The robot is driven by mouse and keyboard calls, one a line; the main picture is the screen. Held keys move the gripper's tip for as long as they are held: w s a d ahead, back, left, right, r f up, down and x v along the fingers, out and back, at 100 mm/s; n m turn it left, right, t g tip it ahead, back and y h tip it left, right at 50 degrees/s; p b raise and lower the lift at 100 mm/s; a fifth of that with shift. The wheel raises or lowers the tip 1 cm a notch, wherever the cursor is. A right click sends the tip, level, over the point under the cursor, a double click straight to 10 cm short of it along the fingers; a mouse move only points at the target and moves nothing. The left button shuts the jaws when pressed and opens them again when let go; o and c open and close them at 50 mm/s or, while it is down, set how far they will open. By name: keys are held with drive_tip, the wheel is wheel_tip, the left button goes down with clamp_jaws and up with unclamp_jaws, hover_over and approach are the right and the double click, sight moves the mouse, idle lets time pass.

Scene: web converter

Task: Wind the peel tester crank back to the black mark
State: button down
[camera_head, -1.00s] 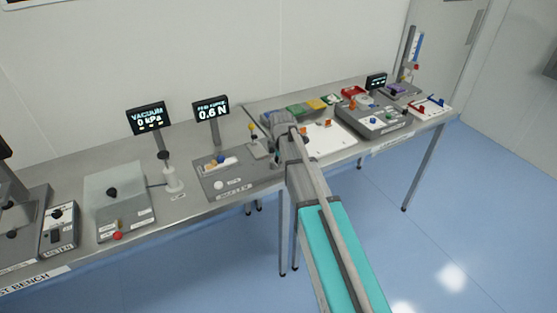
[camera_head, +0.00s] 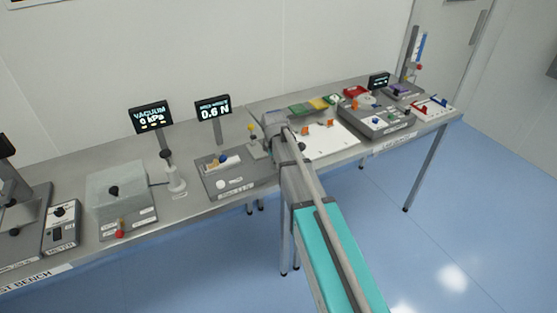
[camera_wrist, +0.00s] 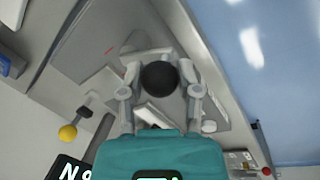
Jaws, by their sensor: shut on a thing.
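The peel tester is a grey box (camera_head: 240,185) on the bench, with a display (camera_head: 213,106) reading 0.6 N on a post behind it. My gripper (camera_wrist: 160,85) is over the tester's right end in the wrist view, its two fingers on either side of a round black knob (camera_wrist: 160,76). It is shut on this knob, which I take for the crank's handle. The crank arm below is mostly hidden. A small red mark (camera_wrist: 109,49) shows on the grey top. I cannot make out a black mark. In the head view my arm covers the crank.
A vacuum display (camera_head: 150,117) and clear-covered box (camera_head: 120,190) stand to the left. A white board (camera_head: 325,138) and a grey device (camera_head: 378,118) lie to the right. The floor in front is clear.

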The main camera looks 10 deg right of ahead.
drive_tip(key=m, duration=0.1)
drive_tip(key=a+m, duration=0.1)
drive_tip(key=shift+w+a+m+h, duration=0.1)
drive_tip(key=shift+w+m+h, duration=0.05)
drive_tip(key=shift+m+h, duration=0.2)
drive_tip(key=m, duration=0.2)
drive_tip(key=a+m, duration=0.1)
drive_tip(key=shift+w+m+g, duration=0.35)
drive_tip(key=shift+w+g, duration=0.05)
drive_tip(key=m, duration=0.2)
drive_tip(key=shift+w+a+m+h, duration=0.3)
drive_tip(key=shift+w+a+h, duration=0.05)
drive_tip(key=shift+a, duration=0.05)
drive_tip(key=shift+w+a+m+g, duration=0.15)
drive_tip(key=shift+w+m+g, duration=0.1)
drive_tip(key=shift+m, duration=0.55)
drive_tip(key=shift+w+a+m+g, duration=0.15)
drive_tip(key=shift+w+m+g, duration=0.1)
drive_tip(key=shift+m, duration=0.55)
drive_tip(key=shift+c, duration=1.5)
unclamp_jaws()
drive_tip(key=shift+s, duration=0.15)
